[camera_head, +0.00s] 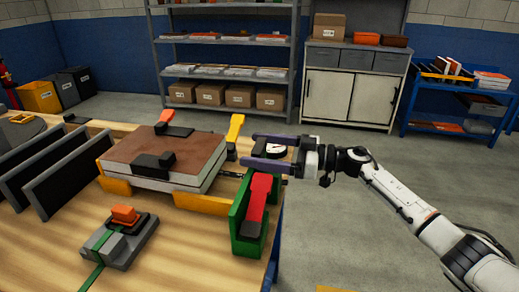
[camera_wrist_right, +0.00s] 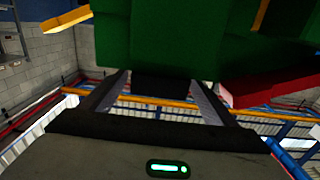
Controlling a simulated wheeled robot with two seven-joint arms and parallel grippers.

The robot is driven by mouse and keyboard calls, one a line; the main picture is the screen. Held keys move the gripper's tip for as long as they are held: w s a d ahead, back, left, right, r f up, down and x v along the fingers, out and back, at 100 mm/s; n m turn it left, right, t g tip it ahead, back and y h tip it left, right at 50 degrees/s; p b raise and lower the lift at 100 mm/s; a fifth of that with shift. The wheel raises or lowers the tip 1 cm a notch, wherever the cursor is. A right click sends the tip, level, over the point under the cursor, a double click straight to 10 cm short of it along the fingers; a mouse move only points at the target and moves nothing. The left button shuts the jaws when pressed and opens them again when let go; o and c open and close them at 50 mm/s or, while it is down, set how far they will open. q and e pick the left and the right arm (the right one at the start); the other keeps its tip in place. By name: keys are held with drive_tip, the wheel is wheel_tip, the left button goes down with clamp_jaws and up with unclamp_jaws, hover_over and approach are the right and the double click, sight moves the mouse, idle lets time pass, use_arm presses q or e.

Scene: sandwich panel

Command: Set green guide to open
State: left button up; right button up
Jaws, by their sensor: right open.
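The green guide (camera_head: 237,212) stands at the right front edge of the wooden table. A red lever-like piece (camera_head: 257,200) lies between its green walls, with a black end toward the front. My right gripper (camera_head: 249,151) is open, its two purple fingers pointing left, just behind the green guide in the head view. I see nothing gripped between the fingers. In the right wrist view a large green surface (camera_wrist_right: 190,40) fills the top, close beyond the fingers, with a red part (camera_wrist_right: 265,88) at right. Contact cannot be told. My left gripper is not in view.
A brown-topped panel (camera_head: 165,155) rests on orange supports left of the guide. A yellow upright piece (camera_head: 235,127) stands behind it. Dark upright plates (camera_head: 70,175) and a grey block with an orange top (camera_head: 124,214) are further left. Open floor lies right of the table.

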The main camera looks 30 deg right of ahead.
drive_tip(key=b+v, duration=0.1)
drive_tip(key=v, duration=0.9)
drive_tip(key=shift+s+d, duration=0.1)
idle(0.3)
